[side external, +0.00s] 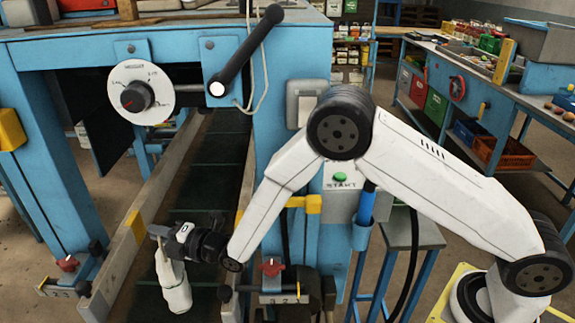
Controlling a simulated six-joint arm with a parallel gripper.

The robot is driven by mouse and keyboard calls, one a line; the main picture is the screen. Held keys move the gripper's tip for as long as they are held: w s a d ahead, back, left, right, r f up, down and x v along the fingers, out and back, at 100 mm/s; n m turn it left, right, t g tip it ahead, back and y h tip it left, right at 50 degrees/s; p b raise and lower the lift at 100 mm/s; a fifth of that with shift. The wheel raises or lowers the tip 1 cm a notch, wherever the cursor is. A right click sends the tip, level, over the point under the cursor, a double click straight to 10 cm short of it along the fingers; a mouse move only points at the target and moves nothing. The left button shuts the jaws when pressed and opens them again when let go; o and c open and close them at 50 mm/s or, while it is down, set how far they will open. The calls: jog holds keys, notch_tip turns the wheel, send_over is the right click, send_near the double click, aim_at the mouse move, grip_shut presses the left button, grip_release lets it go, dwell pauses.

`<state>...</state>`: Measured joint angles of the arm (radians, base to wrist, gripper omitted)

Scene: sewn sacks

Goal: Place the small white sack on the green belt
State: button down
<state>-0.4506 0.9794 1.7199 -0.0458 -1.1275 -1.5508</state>
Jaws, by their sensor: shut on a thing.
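The small white sack (176,287) hangs upright and narrow below my gripper (162,236) at the lower left of the side external view. My gripper is shut on the upper end of the sack. The green belt (212,170) is a dark green strip running away from the camera between two side rails, under the blue machine. The sack is in front of the belt in the picture. I cannot tell whether its lower end touches the belt. The fingertips are small and partly hidden by the sack's top.
Wooden side rails (133,240) with yellow blocks flank the belt. The blue machine frame (276,110) with a dial (140,92) and black handle (246,50) stands over it. A start button box (341,184) is at its right. A grey stool (410,230) stands near my arm.

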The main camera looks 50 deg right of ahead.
jog(key=shift+f, duration=2)
jog(key=c, duration=0.7)
grip_release()
jog(key=shift+f, duration=0.1)
jog(key=shift+r, duration=0.2)
jog(key=shift+v, duration=6.05)
jog(key=shift+f, duration=0.1)
